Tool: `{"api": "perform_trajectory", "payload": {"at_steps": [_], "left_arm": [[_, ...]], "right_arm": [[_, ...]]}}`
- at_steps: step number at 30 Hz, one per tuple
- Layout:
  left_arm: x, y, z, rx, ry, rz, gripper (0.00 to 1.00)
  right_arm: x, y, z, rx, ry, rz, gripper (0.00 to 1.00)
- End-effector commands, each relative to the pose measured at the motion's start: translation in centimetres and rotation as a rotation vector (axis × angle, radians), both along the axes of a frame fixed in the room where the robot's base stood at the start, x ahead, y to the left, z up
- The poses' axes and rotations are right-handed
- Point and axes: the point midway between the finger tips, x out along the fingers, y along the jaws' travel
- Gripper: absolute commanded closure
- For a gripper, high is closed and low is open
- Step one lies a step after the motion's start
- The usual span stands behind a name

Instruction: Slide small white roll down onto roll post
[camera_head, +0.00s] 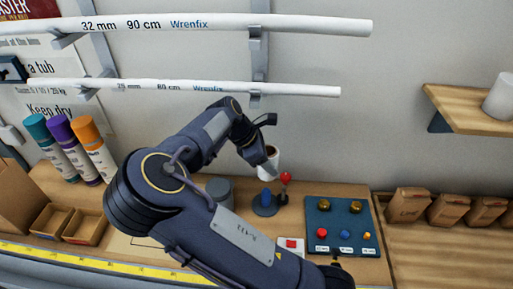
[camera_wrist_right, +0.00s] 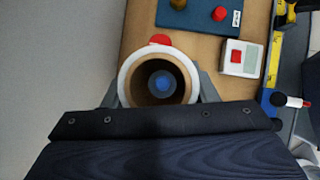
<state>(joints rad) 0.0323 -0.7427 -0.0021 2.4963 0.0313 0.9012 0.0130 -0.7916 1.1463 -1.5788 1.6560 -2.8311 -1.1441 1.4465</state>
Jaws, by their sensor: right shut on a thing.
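The small white roll (camera_head: 273,153) is held by my right gripper (camera_head: 262,162), clear above the counter. In the right wrist view its white rim (camera_wrist_right: 126,76) and brown core sit between the two fingers of the right gripper (camera_wrist_right: 159,84). The roll post (camera_head: 265,198) is blue on a round dark base and stands below the roll. In the right wrist view the blue post top (camera_wrist_right: 162,83) shows through the roll's hole, close to its middle. The roll appears apart from the post in the head view. My left gripper is not in view.
A red ball knob (camera_head: 286,177) stands just right of the post. A grey cylinder (camera_head: 219,189) is to its left. A blue panel (camera_head: 341,215) with knobs and a red button box (camera_head: 291,244) lie to the right. Spray cans (camera_head: 92,145) stand at the left.

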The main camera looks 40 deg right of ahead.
Motion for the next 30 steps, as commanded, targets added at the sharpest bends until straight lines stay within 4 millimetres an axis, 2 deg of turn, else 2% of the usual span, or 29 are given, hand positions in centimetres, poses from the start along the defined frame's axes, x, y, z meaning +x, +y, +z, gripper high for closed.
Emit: {"api": "perform_trajectory", "payload": {"at_steps": [7, 21, 30], "left_arm": [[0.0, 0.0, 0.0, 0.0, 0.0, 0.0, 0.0], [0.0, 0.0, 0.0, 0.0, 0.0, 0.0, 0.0], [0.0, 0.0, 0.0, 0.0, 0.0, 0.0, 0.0]], "right_arm": [[0.0, -0.1, -0.9, -0.001, 0.001, -0.001, 0.74], [0.0, 0.0, -5.6, 0.0, 0.002, -0.001, 0.74], [0.0, 0.0, -6.5, -0.001, 0.001, -0.001, 0.74]]}}
